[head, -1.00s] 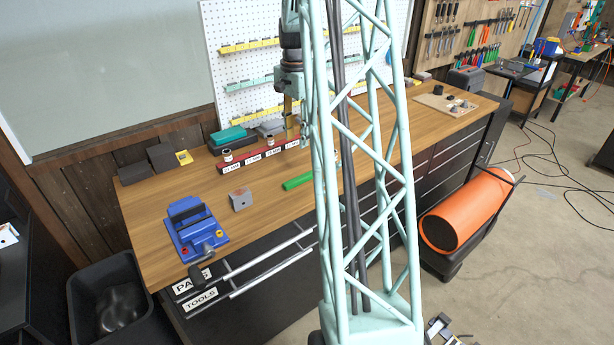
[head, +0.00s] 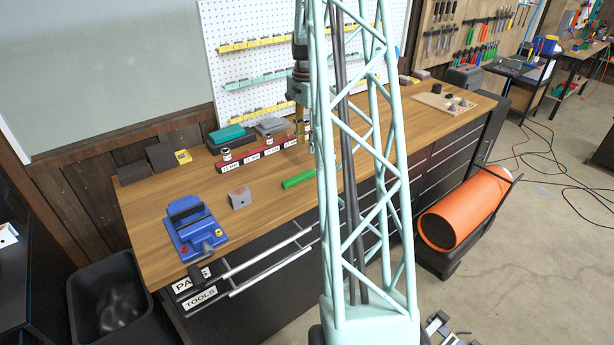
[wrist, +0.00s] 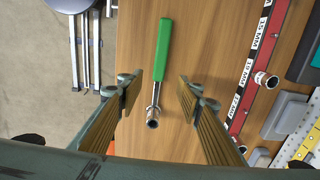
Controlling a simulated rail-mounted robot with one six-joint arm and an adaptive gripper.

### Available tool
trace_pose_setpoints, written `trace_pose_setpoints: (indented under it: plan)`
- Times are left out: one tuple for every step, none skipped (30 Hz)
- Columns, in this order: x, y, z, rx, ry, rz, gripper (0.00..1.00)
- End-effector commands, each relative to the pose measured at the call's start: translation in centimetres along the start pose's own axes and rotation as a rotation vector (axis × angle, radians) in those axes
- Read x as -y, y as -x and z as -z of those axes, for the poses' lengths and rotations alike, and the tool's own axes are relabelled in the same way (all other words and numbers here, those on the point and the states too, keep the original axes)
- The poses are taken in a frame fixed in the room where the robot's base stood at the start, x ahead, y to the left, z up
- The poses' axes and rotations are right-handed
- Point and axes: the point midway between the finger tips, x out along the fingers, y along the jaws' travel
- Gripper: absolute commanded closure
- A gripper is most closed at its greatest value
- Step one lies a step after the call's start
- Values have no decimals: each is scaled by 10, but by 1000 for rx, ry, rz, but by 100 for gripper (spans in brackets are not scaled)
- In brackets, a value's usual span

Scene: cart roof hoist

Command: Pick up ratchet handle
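The ratchet handle lies on the wooden workbench. Its green grip (wrist: 165,55) and chrome shaft show in the wrist view, with a round metal end or socket nearest the camera. In the head view only part of the green grip (head: 298,179) shows; my lattice mast hides the rest. My gripper (wrist: 159,90) is open and empty in the wrist view. Its two fingers appear on either side of the ratchet's shaft, not touching it. In the head view my gripper (head: 301,114) is partly hidden behind the mast.
A red labelled rail (wrist: 262,50) with sockets runs along the right in the wrist view. A blue vise (head: 195,228) and a grey block (head: 239,198) stand at the bench's left. A pegboard (head: 258,70) rises behind. Bare bench surrounds the handle.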

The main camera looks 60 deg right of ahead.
Motion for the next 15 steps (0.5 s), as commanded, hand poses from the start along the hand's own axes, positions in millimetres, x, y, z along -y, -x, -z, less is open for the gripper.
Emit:
trace_pose_setpoints:
  plan:
    - [0,-5,0,1,0,-1,67]
    - [0,-8,0,0,0,-1,67]
    - [0,-12,0,0,0,-1,67]
    - [0,-15,0,1,0,-1,67]
    - [0,-19,0,1,0,-2,67]
    - [0,-24,0,1,0,-1,67]
    - [0,-29,0,1,0,-1,67]
    - [0,-33,0,1,0,-2,67]
    - [-1,-38,0,1,0,-2,67]
    - [-1,-42,0,1,0,-2,67]
    - [-1,-46,0,1,0,-2,67]
    - [-1,-51,0,1,0,-2,67]
    - [-1,-55,0,1,0,-2,67]
    - [-1,-59,0,1,0,-2,67]
    - [-1,-63,0,1,0,-2,67]
